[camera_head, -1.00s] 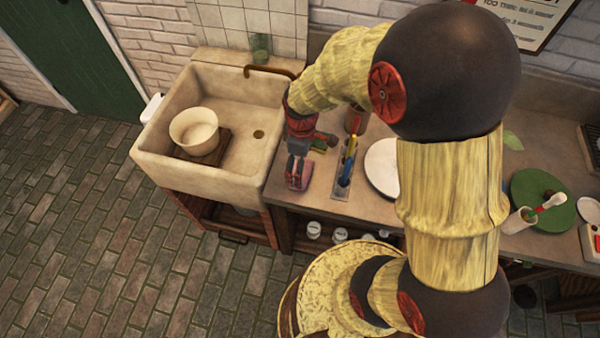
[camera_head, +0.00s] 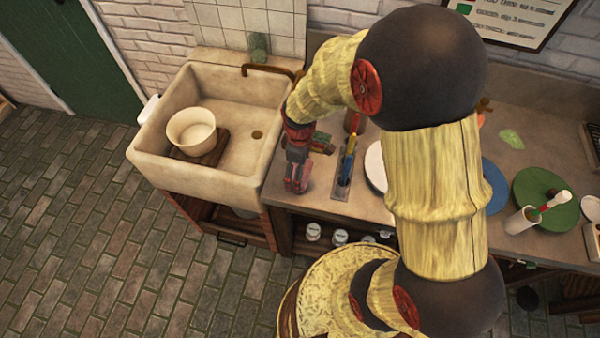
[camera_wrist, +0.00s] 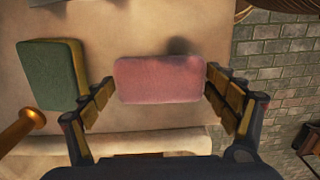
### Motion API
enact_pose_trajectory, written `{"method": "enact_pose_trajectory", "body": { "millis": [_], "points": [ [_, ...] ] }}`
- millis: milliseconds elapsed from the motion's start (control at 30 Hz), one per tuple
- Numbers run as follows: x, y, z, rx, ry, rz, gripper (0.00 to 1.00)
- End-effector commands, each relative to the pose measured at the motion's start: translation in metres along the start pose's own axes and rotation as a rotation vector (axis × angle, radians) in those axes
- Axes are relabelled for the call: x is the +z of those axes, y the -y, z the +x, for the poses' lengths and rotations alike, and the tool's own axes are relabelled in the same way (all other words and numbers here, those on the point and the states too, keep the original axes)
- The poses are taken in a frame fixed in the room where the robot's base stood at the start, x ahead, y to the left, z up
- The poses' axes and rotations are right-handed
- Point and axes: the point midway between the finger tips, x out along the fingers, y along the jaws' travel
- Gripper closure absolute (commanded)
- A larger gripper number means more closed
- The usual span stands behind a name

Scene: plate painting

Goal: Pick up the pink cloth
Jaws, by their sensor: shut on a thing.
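The pink cloth (camera_wrist: 160,80) is a folded, rounded block in the middle of the wrist view. It lies between the two fingers of my gripper (camera_wrist: 160,92), which are shut on its left and right sides. In the head view my gripper (camera_head: 297,176) points down over the counter just right of the sink, and only a little pink shows there beside the fingers. A dark shadow lies by the cloth's far edge; I cannot tell whether the cloth touches the counter.
A green sponge-like block (camera_wrist: 48,75) lies left of the cloth. The sink (camera_head: 146,150) with a white bowl (camera_head: 191,130) is to the left. A green plate (camera_head: 540,215) is further right.

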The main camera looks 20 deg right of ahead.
Motion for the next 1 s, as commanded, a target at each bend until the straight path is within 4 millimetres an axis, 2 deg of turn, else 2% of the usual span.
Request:
{"method": "enact_pose_trajectory", "body": {
  "millis": [300,567,667,1000],
  "points": [
    [0.000,0.000,0.000,0.000,0.000,0.000,0.38],
    [0.000,0.000,-0.003,0.001,0.000,0.000,0.38],
    [0.000,0.000,-0.015,0.001,-0.001,0.000,0.38],
    [0.000,0.000,-0.079,0.002,-0.001,0.000,0.38]
  ]
}}
